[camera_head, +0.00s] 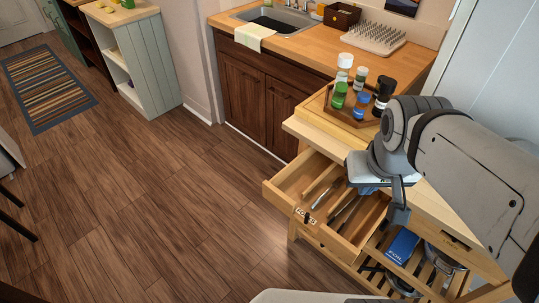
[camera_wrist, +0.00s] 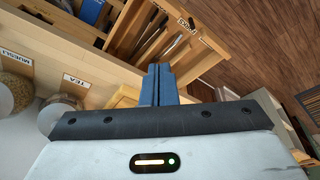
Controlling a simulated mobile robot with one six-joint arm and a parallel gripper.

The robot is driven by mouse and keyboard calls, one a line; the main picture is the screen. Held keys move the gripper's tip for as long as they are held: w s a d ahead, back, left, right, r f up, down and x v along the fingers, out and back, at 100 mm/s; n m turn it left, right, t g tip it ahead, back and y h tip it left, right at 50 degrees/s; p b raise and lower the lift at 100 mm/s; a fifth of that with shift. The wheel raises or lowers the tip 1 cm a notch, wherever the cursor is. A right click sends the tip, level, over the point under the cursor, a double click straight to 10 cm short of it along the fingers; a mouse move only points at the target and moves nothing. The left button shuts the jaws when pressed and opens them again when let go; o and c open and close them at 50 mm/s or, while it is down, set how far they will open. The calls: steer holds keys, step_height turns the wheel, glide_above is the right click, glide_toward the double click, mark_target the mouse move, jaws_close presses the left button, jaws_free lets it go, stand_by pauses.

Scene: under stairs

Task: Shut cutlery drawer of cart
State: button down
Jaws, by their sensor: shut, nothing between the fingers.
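The cutlery drawer (camera_head: 284,200) of the wooden cart (camera_head: 437,213) is pulled well out toward the lower left in the head view. Its front carries a small label and a dark knob, and cutlery lies in its divided compartments. The drawer also shows at the top of the wrist view (camera_wrist: 213,41). My gripper (camera_wrist: 158,72) has blue fingers closed together with nothing between them. In the head view it is above the cart side of the open drawer, largely hidden by my arm. I cannot tell whether it touches anything.
A tray with several spice jars (camera_head: 339,95) stands on the cart top. A blue box (camera_head: 402,246) and pans sit on the slatted shelf below. Jars labelled MUESLI and TEA (camera_wrist: 57,113) are at left in the wrist view. The floor (camera_head: 170,215) beyond the drawer is clear.

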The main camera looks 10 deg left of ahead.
steer(key=w+a+f+n+t+h+b, duration=0.25)
steer(key=a+f+n+b, duration=0.45)
steer(key=a+f+n, duration=0.55)
steer(key=w+a+f+n+t+h+b, duration=0.1)
steer(key=w+a+f+n+h+b, duration=0.2)
steer(key=a+f+n+b, duration=0.9)
steer(key=n+p, duration=0.3)
steer(key=p, duration=0.1)
glide_toward(271, 199)
steer(key=s+f+x, duration=0.1)
steer(key=x, duration=0.4)
steer(key=shift+w+d+r, duration=0.1)
steer(key=shift+w+d, duration=0.1)
steer(key=shift+w, duration=0.45)
